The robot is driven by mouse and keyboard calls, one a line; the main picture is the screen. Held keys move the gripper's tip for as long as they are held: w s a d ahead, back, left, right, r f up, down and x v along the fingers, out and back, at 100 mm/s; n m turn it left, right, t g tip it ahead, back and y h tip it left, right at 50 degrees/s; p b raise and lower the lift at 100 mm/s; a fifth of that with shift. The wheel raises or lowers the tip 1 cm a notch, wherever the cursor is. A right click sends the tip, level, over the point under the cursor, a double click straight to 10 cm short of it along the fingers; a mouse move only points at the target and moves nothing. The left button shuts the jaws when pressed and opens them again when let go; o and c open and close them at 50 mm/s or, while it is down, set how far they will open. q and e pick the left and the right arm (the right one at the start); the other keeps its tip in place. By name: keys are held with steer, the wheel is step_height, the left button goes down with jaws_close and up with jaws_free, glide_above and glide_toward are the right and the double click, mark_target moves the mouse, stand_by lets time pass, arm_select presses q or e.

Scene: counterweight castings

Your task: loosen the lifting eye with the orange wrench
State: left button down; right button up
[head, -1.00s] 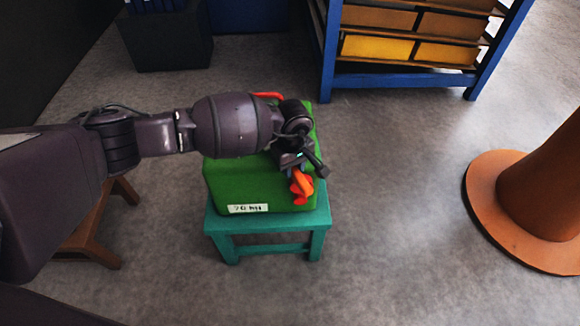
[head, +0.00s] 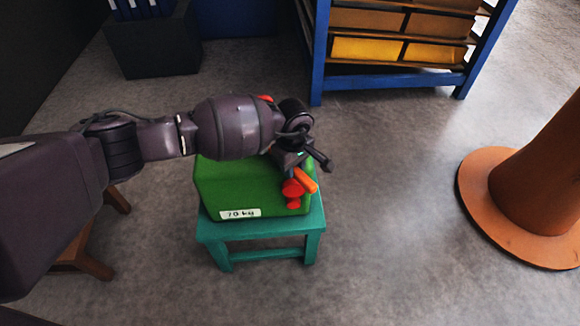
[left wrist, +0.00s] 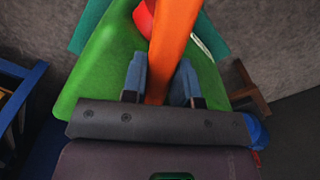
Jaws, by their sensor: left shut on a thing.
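The green casting (head: 225,185) with a white "70 kg" label sits on a teal stool. A red lifting eye (head: 292,190) stands at its near right corner; part of it shows at the top of the left wrist view (left wrist: 143,18). My left gripper (head: 305,168) is over that corner, shut on the orange wrench (head: 306,181). In the left wrist view the wrench (left wrist: 172,45) runs up between the two fingers towards the red eye. Whether its far end is seated on the eye I cannot tell. My right gripper is out of view.
The teal stool (head: 262,233) stands on open grey floor. A second red part (head: 266,98) shows behind my left arm. A blue rack (head: 390,82) with bins is behind, a dark bin (head: 153,45) back left, and a large orange-brown flanged object (head: 480,215) at right.

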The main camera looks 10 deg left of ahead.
arm_select(q)
steer(key=shift+w+d, duration=0.15)
steer(key=shift+w, duration=0.15)
steer(key=shift+w+d+n, duration=0.5)
steer(key=shift+w+n, duration=0.1)
steer(key=shift+w, duration=0.1)
steer(key=shift+w+d+b, duration=0.1)
steer(key=shift+w+b, duration=0.05)
steer(key=shift+b, duration=0.2)
steer(key=shift+w+d+n, duration=0.35)
steer(key=shift+w+n, duration=0.25)
steer(key=shift+w, duration=0.05)
steer(key=shift+w+d+b, duration=0.1)
steer(key=shift+w+b, duration=0.05)
steer(key=shift+b, duration=0.15)
steer(key=shift+w, duration=0.15)
steer(key=shift+w+d+n+b, duration=0.3)
steer(key=shift+w+n, duration=0.25)
steer(key=shift+n, duration=0.05)
steer(key=shift+w, duration=0.1)
